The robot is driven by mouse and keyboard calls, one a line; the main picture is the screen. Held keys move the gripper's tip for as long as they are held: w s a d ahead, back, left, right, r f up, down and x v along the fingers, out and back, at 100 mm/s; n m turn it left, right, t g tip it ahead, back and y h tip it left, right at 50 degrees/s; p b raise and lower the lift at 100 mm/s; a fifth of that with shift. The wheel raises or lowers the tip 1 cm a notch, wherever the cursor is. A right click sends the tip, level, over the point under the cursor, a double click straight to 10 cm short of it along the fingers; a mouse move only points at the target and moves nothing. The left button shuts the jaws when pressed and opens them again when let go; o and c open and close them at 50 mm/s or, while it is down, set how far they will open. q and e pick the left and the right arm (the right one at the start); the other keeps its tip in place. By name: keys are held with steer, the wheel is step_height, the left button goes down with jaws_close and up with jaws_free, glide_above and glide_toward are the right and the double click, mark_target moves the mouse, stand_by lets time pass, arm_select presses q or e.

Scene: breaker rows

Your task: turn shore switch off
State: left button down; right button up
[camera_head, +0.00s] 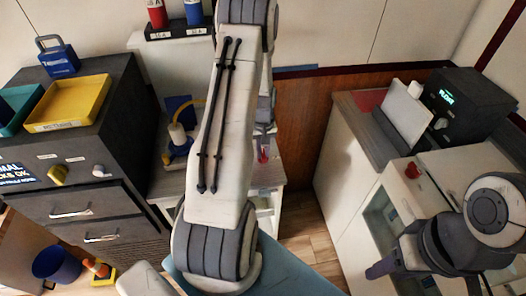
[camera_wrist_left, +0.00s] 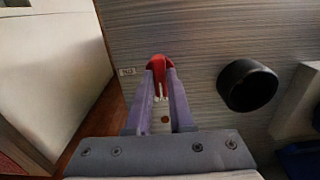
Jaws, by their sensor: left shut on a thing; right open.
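My left gripper (camera_wrist_left: 160,92) is shut on a red switch (camera_wrist_left: 157,64) that stands out from a grey, wood-grained panel (camera_wrist_left: 205,40). A small label (camera_wrist_left: 127,72) sits left of the switch; I cannot read it. In the head view the left gripper (camera_head: 264,140) is partly hidden behind my arm, with the red of the switch (camera_head: 263,157) showing at its tips. My right gripper (camera_head: 376,270) is at the lower right, open and empty, away from the switch.
A black round knob (camera_wrist_left: 247,85) stands right of the switch. At the left, a dark drawer cabinet (camera_head: 125,150) carries a yellow tray (camera_head: 68,103). At the right, a counter holds a dark device (camera_head: 470,100) with a lit display. Some wooden floor (camera_head: 310,235) is clear.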

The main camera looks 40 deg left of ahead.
mark_target(263, 153)
arm_select(q)
steer(key=shift+r, duration=0.1)
stand_by(0.4)
steer(key=c, duration=0.8)
jaws_free()
step_height(263, 153, up, 10)
steer(key=b, duration=0.2)
steer(key=shift+r, duration=0.2)
